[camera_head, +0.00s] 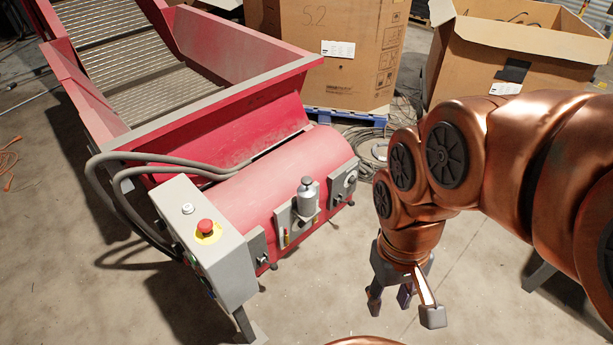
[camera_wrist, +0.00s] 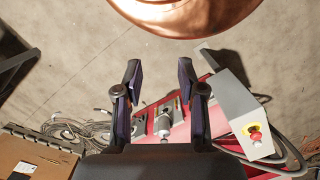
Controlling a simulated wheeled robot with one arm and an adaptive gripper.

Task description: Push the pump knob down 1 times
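The pump (camera_head: 306,199) is a grey cylinder with a small dark knob (camera_head: 307,181) on top, mounted upright on a plate at the front of the red machine. In the wrist view the pump (camera_wrist: 163,125) shows between and beyond my fingers, small and partly hidden near the gripper body. My gripper (camera_head: 403,302) hangs to the right of and apart from the pump, over the floor side of the machine. Its fingers are spread and empty, also in the wrist view (camera_wrist: 159,80).
A grey control box (camera_head: 205,245) with a red emergency button (camera_head: 206,226) stands left of the pump. The red machine (camera_head: 235,105) has grey hoses (camera_head: 160,165). Cardboard boxes (camera_head: 330,60) and coiled cables (camera_head: 370,145) lie behind. Bare floor (camera_head: 320,285) is in front.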

